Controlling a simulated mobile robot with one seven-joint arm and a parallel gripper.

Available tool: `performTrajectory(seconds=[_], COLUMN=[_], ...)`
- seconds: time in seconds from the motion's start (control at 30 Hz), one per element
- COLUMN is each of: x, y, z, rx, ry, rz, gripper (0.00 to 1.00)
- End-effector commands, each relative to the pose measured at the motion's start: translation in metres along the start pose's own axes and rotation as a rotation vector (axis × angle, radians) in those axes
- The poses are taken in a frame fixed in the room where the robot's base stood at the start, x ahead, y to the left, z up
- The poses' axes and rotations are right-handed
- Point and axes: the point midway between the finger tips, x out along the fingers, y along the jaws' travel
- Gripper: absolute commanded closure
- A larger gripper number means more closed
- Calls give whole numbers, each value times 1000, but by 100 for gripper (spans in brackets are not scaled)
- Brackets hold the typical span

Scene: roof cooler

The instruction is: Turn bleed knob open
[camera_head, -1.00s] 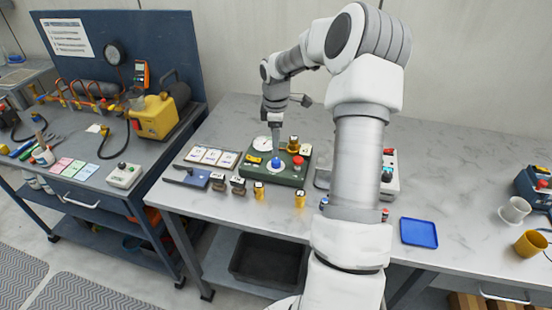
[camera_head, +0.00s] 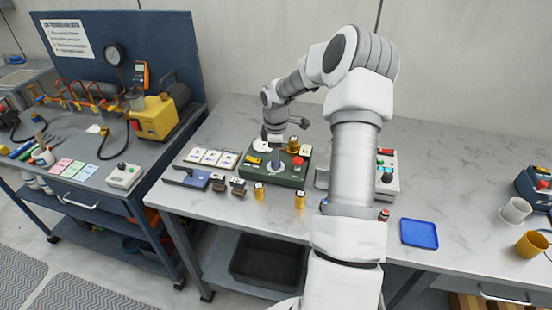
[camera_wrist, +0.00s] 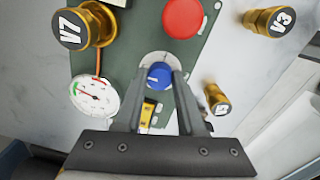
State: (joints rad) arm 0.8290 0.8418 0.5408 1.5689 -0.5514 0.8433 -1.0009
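The bleed knob, a small blue round knob (camera_wrist: 158,75), sits on a pale round plate on the green panel (camera_head: 256,178). My gripper (camera_wrist: 161,78) points down at it, with its two grey fingers apart. In the wrist view the knob lies between the fingertips, one on each side. Contact with the knob cannot be made out. In the head view my gripper (camera_head: 273,160) is over the panel and hides the knob.
Close by are a red button (camera_wrist: 184,17), a brass V7 knob (camera_wrist: 88,27), a white dial gauge (camera_wrist: 95,96) and a brass V3 piece (camera_wrist: 268,22). Labelled brass and dark pieces stand along the bench front. A blue tray (camera_head: 419,233) lies to the right.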

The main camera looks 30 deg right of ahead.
Motion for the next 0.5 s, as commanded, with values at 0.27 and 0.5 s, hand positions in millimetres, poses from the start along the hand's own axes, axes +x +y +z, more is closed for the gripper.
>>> performTrajectory(seconds=[0.27,0.5], x=[0,0], y=[0,0], z=[0,0], rx=[0,22], ry=[0,-1], rz=[0,1], gripper=[100,100])
